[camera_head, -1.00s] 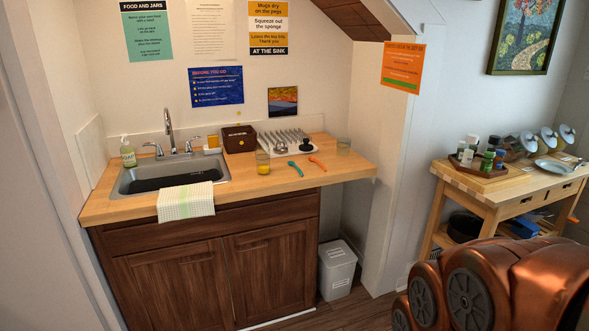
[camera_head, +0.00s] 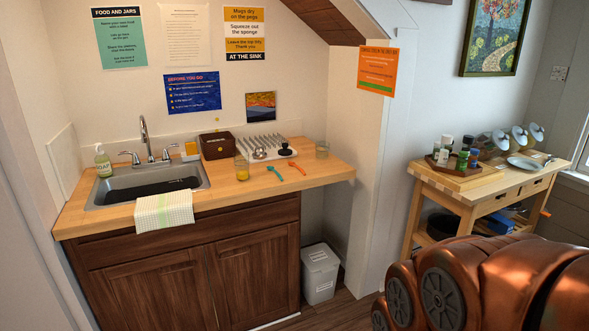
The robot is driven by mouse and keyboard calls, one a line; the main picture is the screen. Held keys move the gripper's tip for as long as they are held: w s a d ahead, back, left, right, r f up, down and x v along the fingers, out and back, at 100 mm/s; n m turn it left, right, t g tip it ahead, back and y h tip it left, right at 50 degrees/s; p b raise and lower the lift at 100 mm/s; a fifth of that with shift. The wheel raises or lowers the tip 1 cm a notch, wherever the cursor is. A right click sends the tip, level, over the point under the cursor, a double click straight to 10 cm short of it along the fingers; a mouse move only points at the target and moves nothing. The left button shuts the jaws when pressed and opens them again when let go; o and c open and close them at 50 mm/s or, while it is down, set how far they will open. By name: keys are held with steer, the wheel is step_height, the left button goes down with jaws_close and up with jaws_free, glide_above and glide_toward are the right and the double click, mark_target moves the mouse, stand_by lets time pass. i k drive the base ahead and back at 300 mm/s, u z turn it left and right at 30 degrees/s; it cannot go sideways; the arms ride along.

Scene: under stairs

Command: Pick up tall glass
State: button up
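Two glasses stand upright on the wooden counter (camera_head: 222,199). One glass with yellow-orange liquid (camera_head: 242,168) stands near the front edge, right of the sink. A clear glass (camera_head: 322,149) stands near the counter's right end. It is too small to tell for sure which is the taller. My copper-coloured arm fills the lower right, well away from both glasses. My gripper is not in view.
A drying rack with pegs (camera_head: 270,146), a brown box (camera_head: 217,146), a teal utensil (camera_head: 276,173) and an orange utensil (camera_head: 299,170) lie near the glasses. The sink (camera_head: 150,185) is at left. A white bin (camera_head: 320,273) stands below. A wooden cart (camera_head: 470,190) is at right.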

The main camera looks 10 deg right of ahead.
mark_target(241, 158)
steer(key=u, duration=0.75)
steer(key=i, duration=0.85)
steer(key=u, duration=0.85)
steer(key=i, duration=1.05)
steer(key=z, duration=0.8)
steer(key=i, duration=0.85)
steer(key=z, duration=0.75)
